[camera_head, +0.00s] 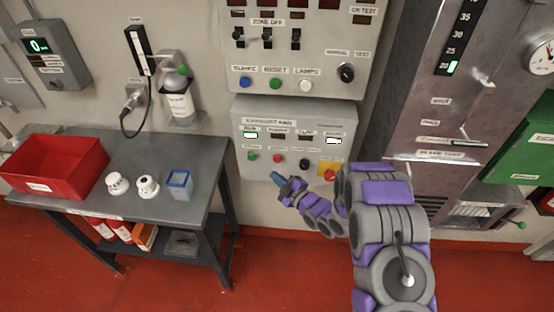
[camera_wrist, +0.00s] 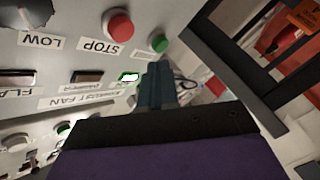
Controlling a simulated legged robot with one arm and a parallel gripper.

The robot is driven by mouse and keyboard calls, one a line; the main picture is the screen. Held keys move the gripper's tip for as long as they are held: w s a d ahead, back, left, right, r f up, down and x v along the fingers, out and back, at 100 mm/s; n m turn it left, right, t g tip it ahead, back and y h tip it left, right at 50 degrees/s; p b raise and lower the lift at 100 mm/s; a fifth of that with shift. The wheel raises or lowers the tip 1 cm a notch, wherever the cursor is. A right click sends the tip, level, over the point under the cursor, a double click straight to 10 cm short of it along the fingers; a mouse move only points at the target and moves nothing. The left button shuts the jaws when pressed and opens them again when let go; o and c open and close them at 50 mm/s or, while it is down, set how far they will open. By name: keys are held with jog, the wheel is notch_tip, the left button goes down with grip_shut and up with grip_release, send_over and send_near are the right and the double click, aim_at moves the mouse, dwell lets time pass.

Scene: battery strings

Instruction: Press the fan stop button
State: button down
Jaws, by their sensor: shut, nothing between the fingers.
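The fan stop button is a red round button (camera_head: 277,157) on the grey exhaust fan panel (camera_head: 240,118). In the wrist view the red button (camera_wrist: 118,26) is at the top, with an inverted STOP label beside it. My gripper (camera_head: 276,177) is below the panel's button row in the head view, its bluish tips below the red button. In the wrist view my gripper (camera_wrist: 156,72) is shut and empty, pointing toward the panel, nearer the green button (camera_wrist: 158,43) than the red one. I cannot tell the exact gap to the panel; no button looks covered.
A green button (camera_head: 252,156), a black knob (camera_head: 303,164) and a larger red button (camera_head: 330,175) flank the stop button. A table (camera_head: 140,207) with a red bin (camera_head: 55,166) stands at left. A zone panel (camera_head: 315,85) is above.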

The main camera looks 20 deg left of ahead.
aim_at(274, 160)
jog(key=shift+w+a, duration=0.2)
jog(key=shift+w, duration=0.8)
jog(key=shift+w+a, duration=0.2)
jog(key=shift+w, duration=0.75)
jog(key=shift+w, duration=0.15)
dwell(0.5)
jog(key=shift+w, duration=0.2)
jog(key=shift+w+a+r+p, duration=0.1)
jog(key=shift+w+p, duration=0.1)
jog(key=shift+w, duration=0.15)
jog(key=shift+w+a+r+p, duration=0.1)
jog(key=shift+w+p, duration=0.05)
jog(key=shift+w, duration=0.2)
dwell(0.9)
jog(key=shift+s+f, duration=0.1)
jog(key=shift+s+d, duration=0.25)
jog(key=shift+s, duration=0.75)
jog(key=shift+s, duration=0.1)
